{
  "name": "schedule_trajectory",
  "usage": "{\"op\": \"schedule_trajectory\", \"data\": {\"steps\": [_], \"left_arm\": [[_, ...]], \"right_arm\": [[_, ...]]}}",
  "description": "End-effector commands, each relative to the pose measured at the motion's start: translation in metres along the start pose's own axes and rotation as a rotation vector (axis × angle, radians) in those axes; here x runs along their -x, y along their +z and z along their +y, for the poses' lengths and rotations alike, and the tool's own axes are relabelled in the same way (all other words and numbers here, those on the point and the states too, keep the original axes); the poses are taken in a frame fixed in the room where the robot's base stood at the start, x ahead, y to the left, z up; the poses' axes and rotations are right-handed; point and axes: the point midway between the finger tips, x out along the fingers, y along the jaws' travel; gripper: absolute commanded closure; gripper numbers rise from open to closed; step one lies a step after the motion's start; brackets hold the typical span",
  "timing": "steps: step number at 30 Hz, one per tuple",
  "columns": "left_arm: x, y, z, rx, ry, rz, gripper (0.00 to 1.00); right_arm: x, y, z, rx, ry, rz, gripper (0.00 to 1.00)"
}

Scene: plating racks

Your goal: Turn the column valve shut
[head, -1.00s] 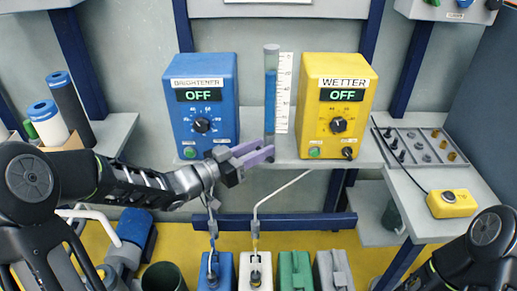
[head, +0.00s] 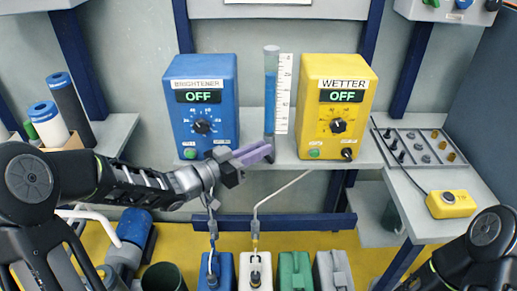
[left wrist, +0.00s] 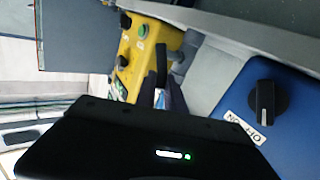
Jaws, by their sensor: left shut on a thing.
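The clear column (head: 271,85), with blue liquid in it, stands upright on the shelf between the blue BRIGHTENER box and the yellow WETTER box. A white scale strip is beside it. Its dark valve handle (head: 269,158) is at the foot, mostly hidden by my left gripper. My left gripper (head: 257,153) has its purple fingers shut on the valve handle. In the left wrist view a black bar (left wrist: 162,64), likely the handle, shows at the fingertips (left wrist: 169,95). Its exact angle is hard to tell. My right arm shows at the lower right, its gripper outside the picture.
The BRIGHTENER box (head: 202,145) and WETTER box (head: 323,145), both reading OFF, flank the column closely. Several coloured containers (head: 294,268) stand below the shelf, with a bent white pipe (head: 270,202) above them. A grey parts tray (head: 393,162) is at right.

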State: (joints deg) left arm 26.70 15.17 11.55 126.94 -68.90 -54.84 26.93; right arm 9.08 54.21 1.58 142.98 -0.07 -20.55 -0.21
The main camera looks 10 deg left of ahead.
Motion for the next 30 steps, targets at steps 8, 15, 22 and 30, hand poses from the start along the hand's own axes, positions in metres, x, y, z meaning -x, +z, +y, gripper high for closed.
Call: {"op": "schedule_trajectory", "data": {"steps": [8, 15, 22, 30], "left_arm": [[-0.004, -0.009, 0.004, -0.066, -0.012, -0.089, 1.00], [-0.009, -0.013, 0.009, -0.168, -0.032, -0.225, 1.00], [-0.016, -0.013, 0.014, -0.272, -0.053, -0.364, 1.00], [-0.020, -0.010, 0.017, -0.354, -0.070, -0.475, 1.00]], "right_arm": [[0.023, 0.000, -0.009, 0.000, 0.000, 0.000, 0.67], [0.051, -0.001, -0.020, -0.001, -0.001, 0.000, 0.67], [0.072, -0.001, -0.029, -0.003, -0.001, 0.000, 0.67], [0.082, -0.001, -0.033, -0.004, -0.001, 0.000, 0.67]]}}
